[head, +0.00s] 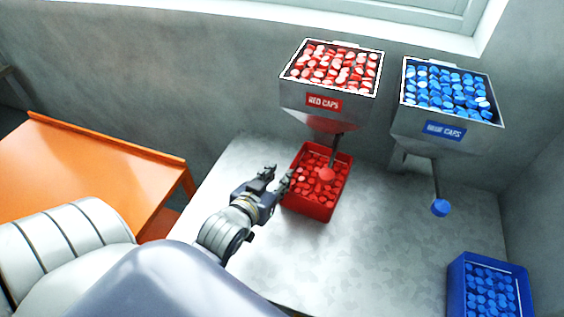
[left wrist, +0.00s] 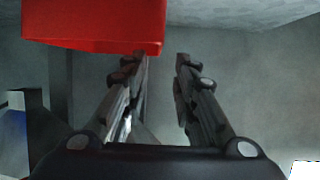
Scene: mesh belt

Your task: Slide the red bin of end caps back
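The red bin (head: 309,207), full of red end caps, stands on the grey table under the red caps hopper. My left gripper (head: 278,175) is beside the bin's left side, with its fingers apart and nothing between them. In the left wrist view, the red bin (left wrist: 95,22) fills the upper left, near the tip of the left-hand finger of my left gripper (left wrist: 161,62). I cannot tell whether they touch. My right gripper is not in view.
The red caps hopper (head: 323,103) hangs above the bin, with a red ball lever (head: 326,174) reaching down over it. A blue caps hopper (head: 443,129) and a blue bin (head: 457,283) are to the right. An orange table (head: 95,170) stands left. The grey table's middle is clear.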

